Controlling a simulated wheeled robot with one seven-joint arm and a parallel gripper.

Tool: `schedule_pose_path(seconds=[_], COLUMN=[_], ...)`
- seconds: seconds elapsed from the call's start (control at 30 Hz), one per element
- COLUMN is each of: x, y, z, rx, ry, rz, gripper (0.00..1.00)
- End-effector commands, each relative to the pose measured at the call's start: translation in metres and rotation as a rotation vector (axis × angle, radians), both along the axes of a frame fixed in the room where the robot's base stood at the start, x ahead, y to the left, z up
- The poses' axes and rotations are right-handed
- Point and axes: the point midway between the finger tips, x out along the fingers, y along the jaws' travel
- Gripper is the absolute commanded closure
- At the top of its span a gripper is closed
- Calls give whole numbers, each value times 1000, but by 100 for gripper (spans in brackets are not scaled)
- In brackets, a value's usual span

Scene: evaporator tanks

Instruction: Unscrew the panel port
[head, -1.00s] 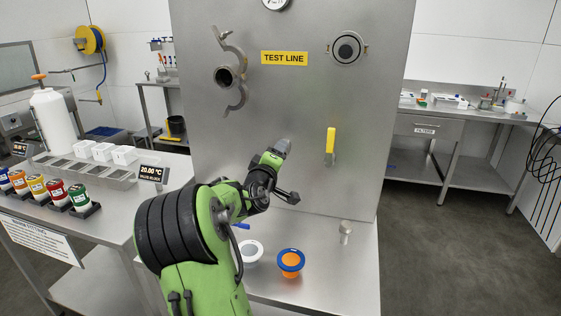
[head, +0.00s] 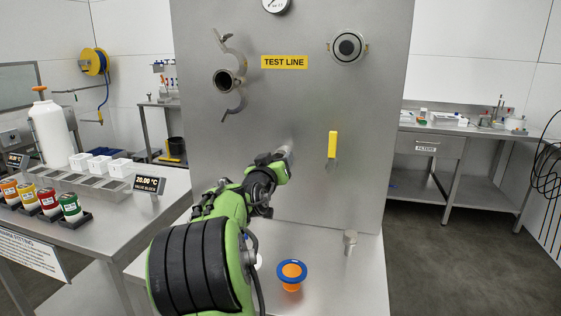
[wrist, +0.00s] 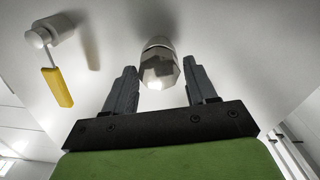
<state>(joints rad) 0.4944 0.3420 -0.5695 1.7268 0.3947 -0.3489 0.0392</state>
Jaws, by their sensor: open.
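The panel port shows in the wrist view as a grey metal fitting with a faceted, hex-like cap (wrist: 160,68), standing out from the steel panel (head: 350,105). In the head view, its light grey end (head: 289,146) shows at the tip of my arm, mostly hidden by my gripper (head: 283,156). My gripper (wrist: 161,82) is open and empty. Its two dark fingers stand on either side of the cap in the wrist view, with a gap visible on each side. I cannot tell how far the fingertips reach along the cap.
A yellow-handled valve (head: 332,146) sits on the panel close to the right of my gripper. Above are a clamp fitting (head: 226,80), a round port (head: 348,47) and the TEST LINE label (head: 284,62). An orange and blue cup (head: 291,272) and a metal post (head: 350,242) stand below.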

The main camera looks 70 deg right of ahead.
Motion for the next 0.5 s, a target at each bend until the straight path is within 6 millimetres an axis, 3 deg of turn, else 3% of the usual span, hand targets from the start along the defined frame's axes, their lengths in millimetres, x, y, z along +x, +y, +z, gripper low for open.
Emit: schedule_pose_path(seconds=[0.2,0.4,0.5], x=[-1,-2,-2], y=[0,0,0], z=[1,1,0], rx=[37,89,101], ry=[-231,-571,-642], rz=[0,-1,0], gripper=[44,44,44])
